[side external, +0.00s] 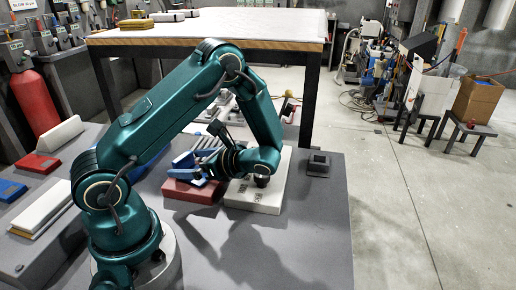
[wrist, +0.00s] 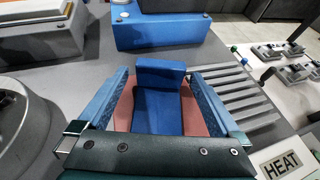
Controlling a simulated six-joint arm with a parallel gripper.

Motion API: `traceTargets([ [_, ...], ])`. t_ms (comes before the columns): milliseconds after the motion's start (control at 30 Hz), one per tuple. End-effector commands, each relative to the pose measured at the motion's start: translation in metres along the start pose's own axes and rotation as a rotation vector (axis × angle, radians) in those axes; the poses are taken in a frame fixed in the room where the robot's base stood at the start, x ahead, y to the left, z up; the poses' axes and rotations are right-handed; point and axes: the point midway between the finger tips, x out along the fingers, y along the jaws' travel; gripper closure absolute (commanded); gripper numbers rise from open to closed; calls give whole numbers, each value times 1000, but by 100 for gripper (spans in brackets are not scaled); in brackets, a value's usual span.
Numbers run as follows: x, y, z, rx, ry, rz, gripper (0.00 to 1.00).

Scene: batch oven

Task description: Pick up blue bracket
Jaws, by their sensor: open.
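The blue bracket (wrist: 158,108) is L-shaped, with a flat part and an upright part at its far end. In the wrist view it lies on a red block (wrist: 187,118), between the two blue fingers of my gripper (wrist: 160,80). The fingers are spread apart, one on each side of the bracket. Whether either finger touches it I cannot tell. In the side view my gripper (side external: 190,166) is low over the red block (side external: 193,191), pointing left. The bracket cannot be told apart from the blue fingers there.
A white box (side external: 257,195) stands right of the red block; its HEAT label (wrist: 281,165) shows in the wrist view. Grey slats (wrist: 240,95) lie right of the fingers. A blue block (wrist: 160,30) is beyond the bracket. A small dark box (side external: 318,164) stands at right. The front surface is clear.

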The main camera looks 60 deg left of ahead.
Motion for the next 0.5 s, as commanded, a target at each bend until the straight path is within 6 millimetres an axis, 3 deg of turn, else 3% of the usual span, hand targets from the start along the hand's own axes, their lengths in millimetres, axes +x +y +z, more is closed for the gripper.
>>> traceTargets([
  [200, 19, 0, 0, -1, 1, 1, 0],
  [467, 21, 0, 0, -1, 2, -1, 0],
  [500, 21, 0, 0, -1, 2, -1, 8],
])
